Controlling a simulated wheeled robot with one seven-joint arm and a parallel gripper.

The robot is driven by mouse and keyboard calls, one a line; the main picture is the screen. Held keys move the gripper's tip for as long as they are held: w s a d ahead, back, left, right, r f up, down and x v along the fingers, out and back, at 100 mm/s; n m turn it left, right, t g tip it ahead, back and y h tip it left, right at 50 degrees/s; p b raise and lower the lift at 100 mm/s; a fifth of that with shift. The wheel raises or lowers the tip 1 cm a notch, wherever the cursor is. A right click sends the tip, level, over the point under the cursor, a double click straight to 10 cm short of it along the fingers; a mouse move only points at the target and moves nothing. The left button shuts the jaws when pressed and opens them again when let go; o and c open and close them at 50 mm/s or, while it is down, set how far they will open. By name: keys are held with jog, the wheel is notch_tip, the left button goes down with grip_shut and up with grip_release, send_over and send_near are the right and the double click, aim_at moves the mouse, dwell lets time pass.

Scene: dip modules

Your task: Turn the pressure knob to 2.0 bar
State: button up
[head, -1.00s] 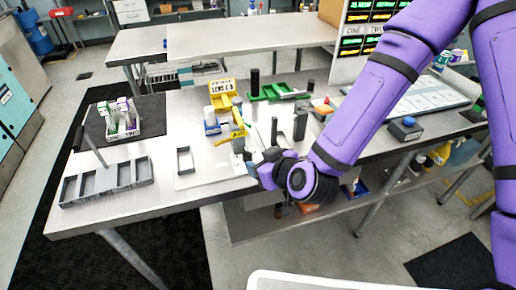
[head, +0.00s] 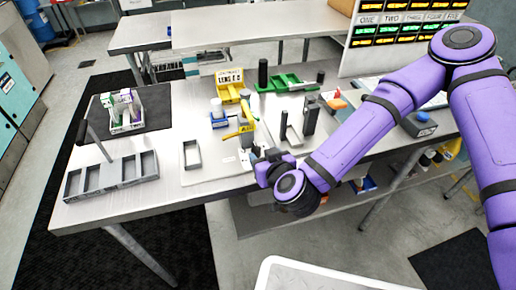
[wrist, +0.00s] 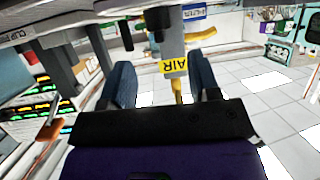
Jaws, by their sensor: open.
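The air station stands near the front edge of the workbench, with a yellow AIR label (head: 246,127) on a light post. In the wrist view the AIR label (wrist: 174,66) appears between my fingers, on a grey post (wrist: 172,42) with a yellow part below it. A small dark cylinder (wrist: 157,18) beside the post may be the pressure knob; I cannot be sure. No pressure reading is legible. My gripper (wrist: 159,68) is open, its two blue-grey fingers apart with nothing held between them. In the head view my gripper (head: 262,157) is close to the station's front right, partly hidden by my wrist.
A grey divided tray (head: 112,178), a dark mat with a white rack (head: 126,112), a yellow lens box (head: 231,88) and a green holder (head: 287,82) share the bench. Dark upright posts (head: 310,116) stand just right of the station.

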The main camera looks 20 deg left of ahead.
aim_at(258, 150)
jog(key=shift+x, duration=3)
jog(key=shift+s+f, duration=0.1)
jog(key=c, duration=0.9)
